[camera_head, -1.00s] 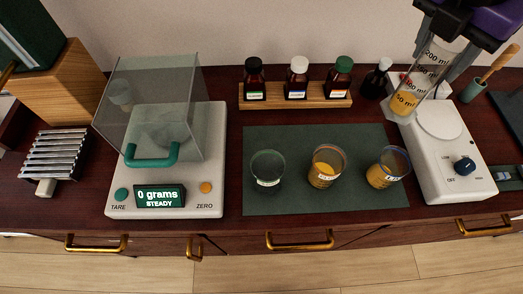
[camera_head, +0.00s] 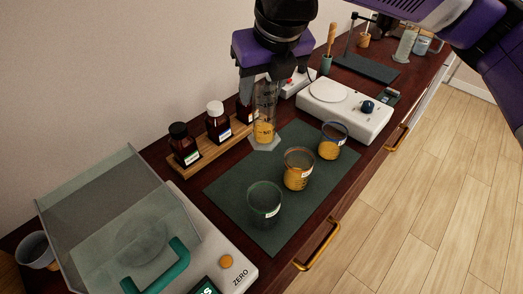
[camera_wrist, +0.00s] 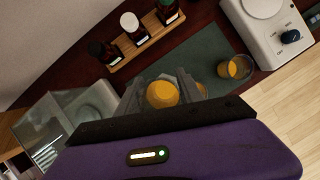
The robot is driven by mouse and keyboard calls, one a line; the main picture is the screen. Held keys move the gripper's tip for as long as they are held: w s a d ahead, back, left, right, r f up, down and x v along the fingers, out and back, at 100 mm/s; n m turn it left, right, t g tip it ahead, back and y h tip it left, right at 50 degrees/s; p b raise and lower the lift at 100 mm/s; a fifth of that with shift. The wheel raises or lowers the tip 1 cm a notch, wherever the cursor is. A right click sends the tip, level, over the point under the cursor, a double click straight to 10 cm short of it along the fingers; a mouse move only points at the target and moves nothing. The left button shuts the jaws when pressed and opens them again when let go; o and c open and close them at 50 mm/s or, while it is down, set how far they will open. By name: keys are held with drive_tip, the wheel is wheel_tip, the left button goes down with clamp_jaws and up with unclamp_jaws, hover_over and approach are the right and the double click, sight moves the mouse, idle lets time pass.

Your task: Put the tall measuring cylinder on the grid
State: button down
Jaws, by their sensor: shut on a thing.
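The tall measuring cylinder (camera_head: 264,112) is clear, with orange liquid at the bottom and a pale flared base. My gripper (camera_head: 265,86) is shut on its upper part and holds it upright, over or near the back edge of the green mat in the picture. I cannot tell the exact height of its base. The wrist view looks down on the cylinder (camera_wrist: 162,94) between the fingers. The slatted metal grid left of the balance in the earlier head view is out of the head view now. I cannot clearly make it out in the wrist view.
The green mat (camera_head: 231,190) carries three beakers, one empty (camera_head: 265,203) and two with orange liquid (camera_head: 298,172), (camera_head: 333,142). A wooden rack (camera_head: 205,152) of bottles stands behind. The lidded balance (camera_head: 110,225) is at lower left, the white stirrer (camera_head: 345,110) at right.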

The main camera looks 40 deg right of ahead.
wheel_tip(320, 180, down, 15)
drive_tip(key=shift+r, duration=0.15)
idle(0.4)
drive_tip(key=shift+d, duration=0.1)
drive_tip(key=shift+b, duration=0.3)
drive_tip(key=c, duration=0.7)
unclamp_jaws()
drive_tip(key=shift+c, duration=0.2)
